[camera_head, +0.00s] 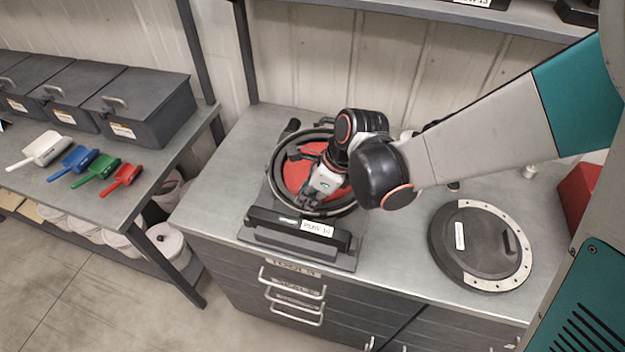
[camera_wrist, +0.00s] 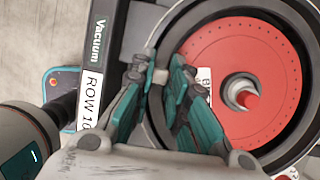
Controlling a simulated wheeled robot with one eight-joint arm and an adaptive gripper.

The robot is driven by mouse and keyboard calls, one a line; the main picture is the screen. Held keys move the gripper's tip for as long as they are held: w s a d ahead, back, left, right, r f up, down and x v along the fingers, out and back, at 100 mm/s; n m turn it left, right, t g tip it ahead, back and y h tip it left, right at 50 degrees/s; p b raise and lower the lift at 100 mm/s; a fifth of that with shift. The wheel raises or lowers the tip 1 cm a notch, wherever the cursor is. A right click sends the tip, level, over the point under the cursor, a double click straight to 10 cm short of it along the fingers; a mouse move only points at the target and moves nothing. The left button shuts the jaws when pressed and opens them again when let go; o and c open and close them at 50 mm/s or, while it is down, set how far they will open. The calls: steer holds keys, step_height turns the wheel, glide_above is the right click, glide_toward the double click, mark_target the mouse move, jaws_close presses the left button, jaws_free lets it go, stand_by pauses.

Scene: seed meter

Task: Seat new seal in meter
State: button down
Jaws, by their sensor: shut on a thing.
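The meter stands on the bench, with its red seed disc (camera_head: 295,176) inside a round dark housing and a bar labelled ROW 10 (camera_head: 318,229) along its front. The disc also shows in the wrist view (camera_wrist: 262,62), with a red-tipped hub in its middle. A black ring, which looks like the seal (camera_wrist: 188,27), runs around the disc. My gripper (camera_head: 315,196) points down at the meter's near rim. In the wrist view its teal fingers (camera_wrist: 158,76) are shut on the ring at the rim beside the label. I cannot tell whether the ring is fully in its groove.
A round dark cover (camera_head: 473,268) with a pale dotted band lies on the bench to the right. A red box (camera_head: 580,195) stands at the far right. Colored scoops (camera_head: 78,158) and dark bins (camera_head: 140,105) are on the left table. A shelf (camera_head: 450,12) hangs above.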

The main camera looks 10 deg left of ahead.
steer(key=shift+s+d+f+b, duration=0.1)
steer(key=shift+d+f+b, duration=0.1)
steer(key=shift+f+b, duration=0.25)
stand_by(0.5)
steer(key=c, duration=1.5)
jaws_free()
steer(key=shift+c, duration=0.2)
steer(key=shift+o, duration=0.4)
steer(key=shift+w+a+f, duration=0.25)
steer(key=shift+w+a, duration=0.05)
steer(key=shift+w, duration=0.05)
steer(key=shift+d+r, duration=0.15)
steer(key=shift+r+p, duration=0.2)
steer(key=shift+p, duration=0.1)
steer(key=shift+c, duration=0.5)
steer(key=shift+r+p, duration=0.35)
steer(key=shift+r, duration=0.1)
steer(key=shift+s+r+p, duration=0.2)
steer(key=shift+r+p, duration=2.7)
steer(key=shift+r, duration=1.4)
